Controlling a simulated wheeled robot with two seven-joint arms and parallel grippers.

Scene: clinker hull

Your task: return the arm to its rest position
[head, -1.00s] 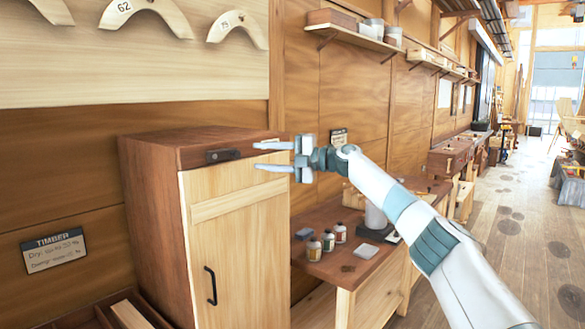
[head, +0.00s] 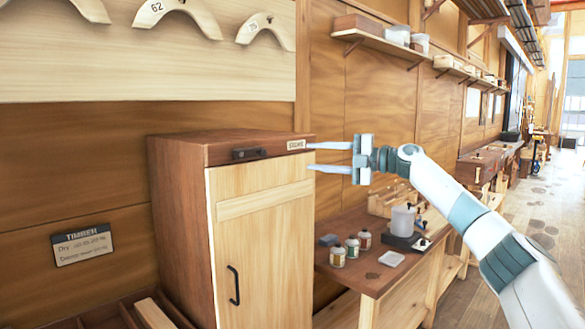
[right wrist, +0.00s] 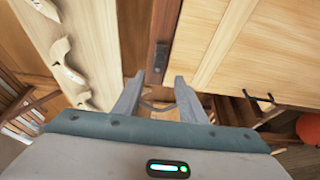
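My right gripper (head: 312,156) is in the head view, pointing left, with its two fingers apart and nothing seen between them. Its fingertips show just right of the top right corner of a wooden cabinet (head: 262,245); I cannot tell how far in front they are. In the right wrist view the right gripper (right wrist: 156,92) also shows spread fingers. A thin curved shape shows between them, too unclear to name. My left gripper is not in view.
Right of the cabinet stands a workbench (head: 372,287) with small bottles (head: 351,247) and a white container (head: 403,221). A wall shelf (head: 380,45) hangs above. A TIMBER sign (head: 82,244) is on the wall at left. Clear floor (head: 535,225) lies at far right.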

